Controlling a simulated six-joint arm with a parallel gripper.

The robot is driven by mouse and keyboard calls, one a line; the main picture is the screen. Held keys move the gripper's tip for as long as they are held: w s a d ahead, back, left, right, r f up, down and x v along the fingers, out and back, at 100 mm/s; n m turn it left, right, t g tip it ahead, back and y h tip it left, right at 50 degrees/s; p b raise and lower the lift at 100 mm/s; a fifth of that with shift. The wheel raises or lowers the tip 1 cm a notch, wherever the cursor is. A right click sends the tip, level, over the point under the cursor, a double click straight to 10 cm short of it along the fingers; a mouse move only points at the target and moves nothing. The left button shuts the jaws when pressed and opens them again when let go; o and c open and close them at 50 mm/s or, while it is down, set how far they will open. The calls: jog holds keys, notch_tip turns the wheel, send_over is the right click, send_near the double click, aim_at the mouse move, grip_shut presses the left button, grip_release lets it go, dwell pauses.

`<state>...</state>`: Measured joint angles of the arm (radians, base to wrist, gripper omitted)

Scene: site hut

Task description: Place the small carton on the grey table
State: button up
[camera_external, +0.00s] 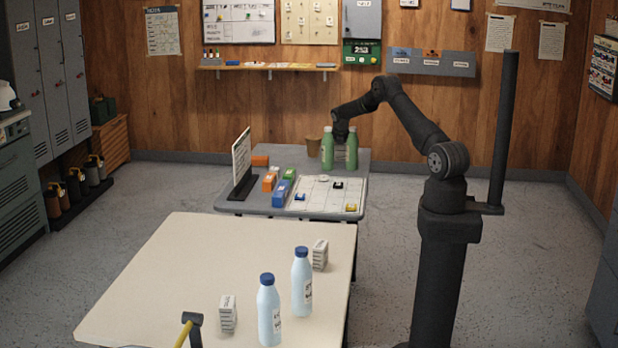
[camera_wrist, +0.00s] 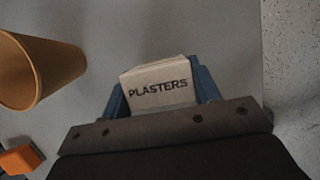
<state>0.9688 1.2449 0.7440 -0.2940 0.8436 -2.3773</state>
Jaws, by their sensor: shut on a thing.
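A small pale carton marked "PLASTERS" (camera_wrist: 155,74) sits between the blue fingers of my gripper (camera_wrist: 159,88) in the wrist view. My gripper is shut on it. The grey table (camera_wrist: 150,30) lies beneath the carton; I cannot tell whether the two touch. In the external view my gripper (camera_external: 340,138) is over the far end of the grey table (camera_external: 290,157), by the green bottles. The bottles hide the fingertips and the held carton there.
A tan cup (camera_external: 313,147) stands left of the gripper, close to the carton in the wrist view (camera_wrist: 40,70). Two green bottles (camera_external: 327,150) (camera_external: 351,152) stand nearby. An upright board (camera_external: 241,160), coloured boxes (camera_external: 281,192) and a white sheet (camera_external: 320,197) occupy the table's nearer part.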

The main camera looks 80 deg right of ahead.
jog(key=shift+f, duration=0.15)
jog(key=o, duration=1)
jog(key=v, duration=1.2)
